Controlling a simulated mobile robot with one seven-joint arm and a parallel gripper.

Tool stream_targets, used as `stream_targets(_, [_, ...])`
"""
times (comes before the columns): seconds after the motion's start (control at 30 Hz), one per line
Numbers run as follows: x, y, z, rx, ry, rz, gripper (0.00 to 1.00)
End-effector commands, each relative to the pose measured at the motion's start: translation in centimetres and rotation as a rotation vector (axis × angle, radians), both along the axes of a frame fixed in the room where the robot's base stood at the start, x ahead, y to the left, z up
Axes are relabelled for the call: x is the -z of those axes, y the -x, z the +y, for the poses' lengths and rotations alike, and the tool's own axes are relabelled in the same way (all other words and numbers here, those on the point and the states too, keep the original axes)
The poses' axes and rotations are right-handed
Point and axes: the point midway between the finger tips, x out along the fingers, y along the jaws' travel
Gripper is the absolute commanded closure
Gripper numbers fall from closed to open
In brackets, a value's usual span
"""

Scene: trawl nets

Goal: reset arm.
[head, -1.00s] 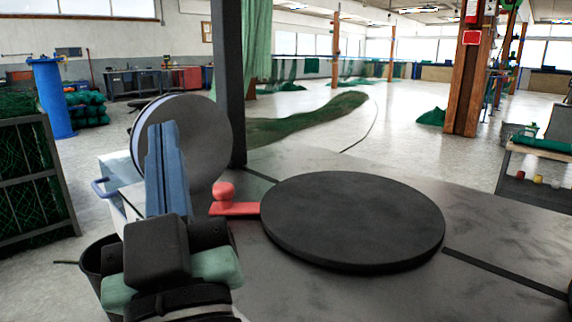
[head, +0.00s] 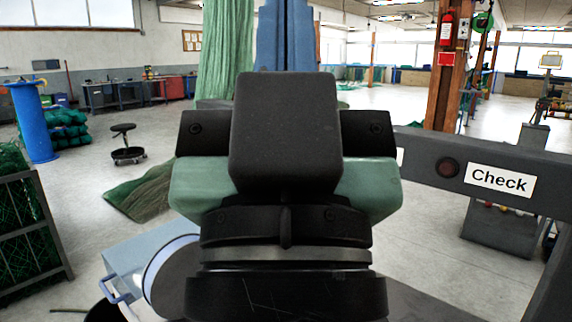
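My arm fills the middle of the head view, with its black and green joint housing close to the camera.
A grey frame with a dark red round button (head: 447,168) and a "Check" sign (head: 499,181) stands close on the right. A grey disc (head: 172,285) and a light blue box (head: 135,262) are at lower left. A black stool (head: 127,154) stands on open floor beyond.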

Motion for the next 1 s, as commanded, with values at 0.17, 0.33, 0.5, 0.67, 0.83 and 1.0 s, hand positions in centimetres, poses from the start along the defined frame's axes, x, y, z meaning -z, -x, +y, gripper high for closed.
stream_targets(0.17, [-7.3,0.0,0.0,-0.001,0.001,0.000,1.00])
stream_targets(0.33, [-12.2,0.0,0.1,-0.001,0.000,0.000,1.00])
stream_targets(0.5, [-15.1,0.0,0.1,-0.001,0.000,0.001,1.00])
stream_targets(0.67, [-15.9,0.0,0.1,-0.002,0.001,0.001,1.00])
stream_targets(0.83, [-15.8,0.0,0.1,-0.002,0.001,0.000,1.00])
stream_targets(1.0, [-15.8,0.0,0.1,-0.001,0.000,0.000,1.00])
